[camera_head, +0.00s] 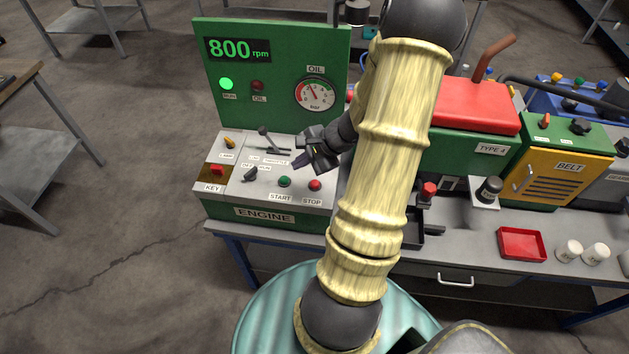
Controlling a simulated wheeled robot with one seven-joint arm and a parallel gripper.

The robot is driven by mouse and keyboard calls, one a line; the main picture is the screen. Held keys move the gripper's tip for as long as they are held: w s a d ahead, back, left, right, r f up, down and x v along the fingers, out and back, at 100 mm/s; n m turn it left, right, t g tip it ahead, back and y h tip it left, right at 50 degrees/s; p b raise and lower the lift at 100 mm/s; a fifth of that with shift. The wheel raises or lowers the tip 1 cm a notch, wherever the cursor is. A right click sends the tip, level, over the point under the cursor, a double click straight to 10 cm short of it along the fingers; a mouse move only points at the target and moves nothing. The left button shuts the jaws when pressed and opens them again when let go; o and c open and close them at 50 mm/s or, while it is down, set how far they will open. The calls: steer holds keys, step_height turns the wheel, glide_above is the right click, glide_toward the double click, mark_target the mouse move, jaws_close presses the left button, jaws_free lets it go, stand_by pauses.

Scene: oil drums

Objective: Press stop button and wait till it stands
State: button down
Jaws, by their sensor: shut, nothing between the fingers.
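The green engine panel (275,65) stands at the left end of the bench with its grey control deck in front. The red stop button (315,185) is at the deck's front right, above the label STOP. The green start button (285,181) is just left of it. The speed display (237,49) reads 800 rpm and the green run lamp (226,84) is lit. The dark red oil lamp (258,86) looks unlit. My gripper (299,163) is shut and empty. It appears above the deck, up and left of the stop button, apart from it.
A throttle lever (268,139), a red key switch (217,171) and a dark knob (250,174) sit on the deck near my gripper. The oil gauge (315,94) is on the panel. The red-topped engine (478,103) and a red tray (521,244) are to the right.

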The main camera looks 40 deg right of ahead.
steer(key=d+m+t+h, duration=0.1)
steer(key=d+m+t, duration=0.1)
steer(key=d, duration=0.4)
steer(key=shift+s+f+m, duration=0.2)
steer(key=shift+f+m, duration=0.25)
steer(key=shift+m, duration=0.35)
steer(key=shift+f, duration=0.15)
steer(key=b, duration=0.5)
glide_above(319, 185)
step_height(319, 185, down, 7)
steer(key=shift+f, duration=0.15)
steer(key=shift+f+b, duration=0.7)
steer(key=shift+b, duration=0.2)
steer(key=shift+f+b, duration=0.35)
steer(key=shift+b, duration=0.25)
steer(key=shift+f+b, duration=0.5)
steer(key=shift+b, duration=0.2)
stand_by(1.9)
